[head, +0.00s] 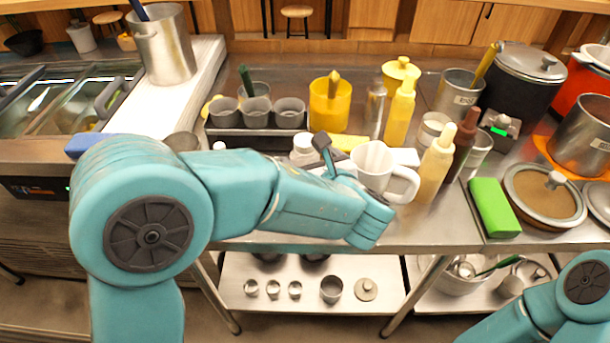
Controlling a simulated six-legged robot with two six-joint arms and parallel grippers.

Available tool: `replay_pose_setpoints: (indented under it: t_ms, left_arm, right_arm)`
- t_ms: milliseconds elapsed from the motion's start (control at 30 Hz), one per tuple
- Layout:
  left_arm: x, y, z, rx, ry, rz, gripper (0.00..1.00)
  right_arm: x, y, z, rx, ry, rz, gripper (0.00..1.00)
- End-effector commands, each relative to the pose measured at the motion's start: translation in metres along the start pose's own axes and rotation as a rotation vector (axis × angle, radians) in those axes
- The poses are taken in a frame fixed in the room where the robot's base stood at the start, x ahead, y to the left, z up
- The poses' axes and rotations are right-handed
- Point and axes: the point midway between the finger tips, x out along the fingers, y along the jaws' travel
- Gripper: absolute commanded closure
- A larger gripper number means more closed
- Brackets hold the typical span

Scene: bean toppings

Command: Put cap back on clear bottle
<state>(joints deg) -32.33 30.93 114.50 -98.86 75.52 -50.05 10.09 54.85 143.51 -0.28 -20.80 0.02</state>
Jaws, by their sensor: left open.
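A slim, see-through greyish bottle (375,108) stands upright at the back of the steel counter, left of a yellow squeeze bottle (399,112). Whether its top is bare is too small to tell. I cannot pick out a loose cap with certainty. My left gripper (328,160) is open over the counter's front part, in front of the clear bottle and left of a white mug (370,163). One dark finger shows; the other is mostly hidden by the arm. Nothing is visibly held. My right arm shows only at the lower right, its gripper out of the picture.
A white-lidded jar (303,146) stands just behind my left gripper. Behind are grey cups (257,112) in a rack and a yellow container (329,104). More sauce bottles (437,165), a green box (494,207) and a lidded pot (545,196) crowd the right.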

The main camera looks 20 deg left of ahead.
Motion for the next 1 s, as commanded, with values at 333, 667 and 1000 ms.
replay_pose_setpoints:
  t_ms: [333,667,1000]
  left_arm:
    - [0.046,0.001,0.000,0.000,0.001,0.002,0.09]
    - [0.050,0.001,-0.001,0.000,0.001,0.000,0.09]
    - [0.049,0.001,0.000,0.000,0.000,0.000,0.97]
  right_arm:
    - [-0.004,-0.002,0.000,0.000,0.000,0.000,0.10]
    - [-0.004,-0.002,0.000,0.000,0.000,0.000,0.10]
    - [-0.004,-0.002,0.000,0.000,0.000,0.000,0.10]
